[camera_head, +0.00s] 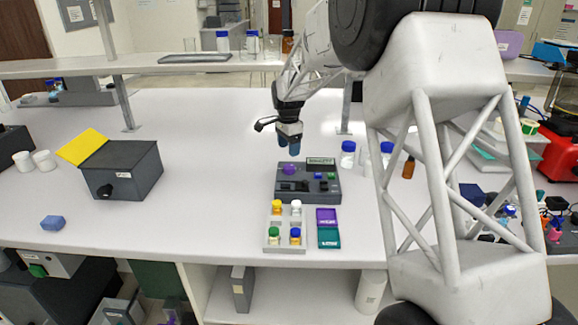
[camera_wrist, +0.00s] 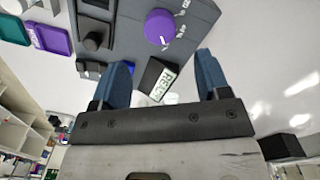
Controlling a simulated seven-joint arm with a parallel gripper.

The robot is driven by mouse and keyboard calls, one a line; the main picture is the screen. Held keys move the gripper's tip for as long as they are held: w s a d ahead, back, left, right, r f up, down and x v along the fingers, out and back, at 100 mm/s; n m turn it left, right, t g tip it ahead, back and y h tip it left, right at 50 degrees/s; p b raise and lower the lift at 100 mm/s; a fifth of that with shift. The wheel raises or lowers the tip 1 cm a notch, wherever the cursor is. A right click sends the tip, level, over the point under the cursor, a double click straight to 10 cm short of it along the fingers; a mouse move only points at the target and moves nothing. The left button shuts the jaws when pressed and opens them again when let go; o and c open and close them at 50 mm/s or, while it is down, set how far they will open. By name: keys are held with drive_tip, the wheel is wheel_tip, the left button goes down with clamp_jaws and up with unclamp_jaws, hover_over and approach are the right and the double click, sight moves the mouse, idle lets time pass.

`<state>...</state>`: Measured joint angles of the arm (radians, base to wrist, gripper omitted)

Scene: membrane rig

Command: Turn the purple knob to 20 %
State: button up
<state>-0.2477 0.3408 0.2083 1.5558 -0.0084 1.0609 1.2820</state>
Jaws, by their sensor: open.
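The purple knob (camera_head: 289,169) sits at the upper left of a dark grey control panel (camera_head: 330,196) on the white bench. In the wrist view the knob (camera_wrist: 160,27) is large, round and has a white pointer line, with marks on the panel around it. The marks are too small to read surely. My gripper (camera_head: 289,147) is above and behind the panel. Its two blue fingers (camera_wrist: 163,80) are spread apart with nothing between them, and the knob lies beyond their tips, apart from them. A small display (camera_head: 320,161) stands at the panel's back edge.
A rack of small capped vials (camera_head: 272,245) and purple and teal trays (camera_head: 328,238) are in front of the panel. Bottles (camera_head: 348,154) stand to its right. A grey box with a yellow lid (camera_head: 122,170) is at left. The bench between box and panel is clear.

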sight(289, 166)
drive_tip(key=shift+s+f, duration=0.1)
drive_tip(key=shift+f, duration=3.7)
drive_tip(key=c, duration=0.9)
